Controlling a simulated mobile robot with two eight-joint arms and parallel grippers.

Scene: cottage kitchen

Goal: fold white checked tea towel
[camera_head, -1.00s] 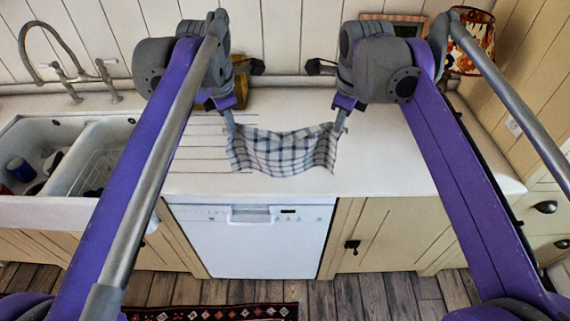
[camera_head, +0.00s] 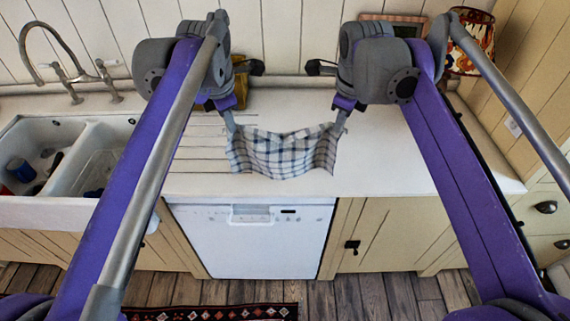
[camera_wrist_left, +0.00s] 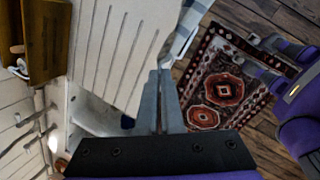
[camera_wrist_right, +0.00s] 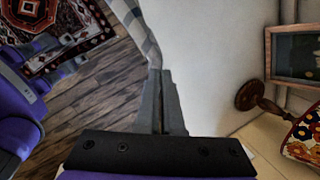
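The white checked tea towel (camera_head: 283,155) hangs spread between my two grippers over the worktop, its top edge sagging in the middle. My left gripper (camera_head: 231,125) is shut on its upper left corner. My right gripper (camera_head: 341,125) is shut on its upper right corner. In the left wrist view the fingers (camera_wrist_left: 160,75) are closed, with the towel (camera_wrist_left: 185,35) running up from their tips. In the right wrist view the closed fingers (camera_wrist_right: 156,75) also hold the towel (camera_wrist_right: 135,30). Whether its lower edge touches the worktop is hard to tell.
The white worktop (camera_head: 390,170) is clear around the towel, with drainer grooves to the left. A double sink (camera_head: 62,205) with a tap stands at the far left. A patterned lampshade (camera_head: 471,45) and a picture frame (camera_head: 398,22) stand at the back right. A dishwasher (camera_head: 250,243) is below.

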